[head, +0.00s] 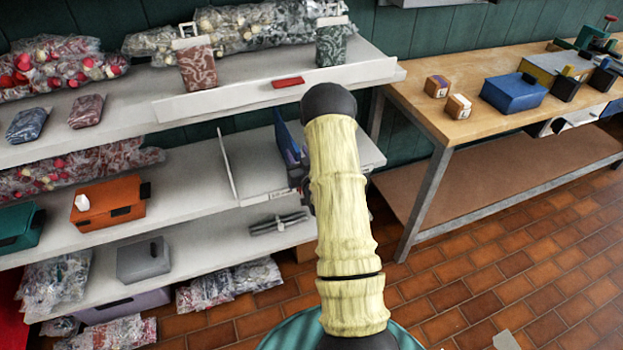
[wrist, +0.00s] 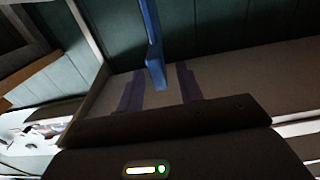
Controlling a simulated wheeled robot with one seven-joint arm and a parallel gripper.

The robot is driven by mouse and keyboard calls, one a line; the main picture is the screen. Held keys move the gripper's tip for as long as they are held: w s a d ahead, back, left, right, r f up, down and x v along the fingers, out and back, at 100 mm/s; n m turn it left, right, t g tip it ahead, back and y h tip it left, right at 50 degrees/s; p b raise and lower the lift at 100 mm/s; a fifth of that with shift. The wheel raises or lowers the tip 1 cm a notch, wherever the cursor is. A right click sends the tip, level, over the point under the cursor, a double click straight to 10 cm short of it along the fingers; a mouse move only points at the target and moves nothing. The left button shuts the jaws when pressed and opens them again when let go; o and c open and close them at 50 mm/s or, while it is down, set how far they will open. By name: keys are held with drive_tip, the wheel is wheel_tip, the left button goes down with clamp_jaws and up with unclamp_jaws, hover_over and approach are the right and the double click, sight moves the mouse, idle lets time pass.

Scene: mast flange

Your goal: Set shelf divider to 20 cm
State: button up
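The blue shelf divider (head: 281,132) stands upright on the middle shelf (head: 180,178), just left of my arm in the head view. A white upright panel (head: 228,166) stands to its left. My gripper is mostly hidden behind my arm in the head view. In the wrist view my gripper (wrist: 159,72) is open, its two dark fingers apart. The blue divider (wrist: 152,45) shows between the fingers, with a visible gap on both sides. I cannot tell how deep it sits between them. No scale marking is readable.
An orange box (head: 108,208) sits left on the middle shelf. The upper shelf front (head: 230,98) is above my gripper, with a red block (head: 288,82) on it. A grey clamp-like item (head: 278,224) lies below. A wooden workbench (head: 440,118) stands to the right.

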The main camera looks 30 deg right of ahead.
drive_tip(key=s+a, duration=0.3)
drive_tip(key=s, duration=1.2)
drive_tip(key=shift+s+p, duration=0.4)
drive_tip(key=shift+p, duration=0.05)
drive_tip(key=shift+a, duration=0.1)
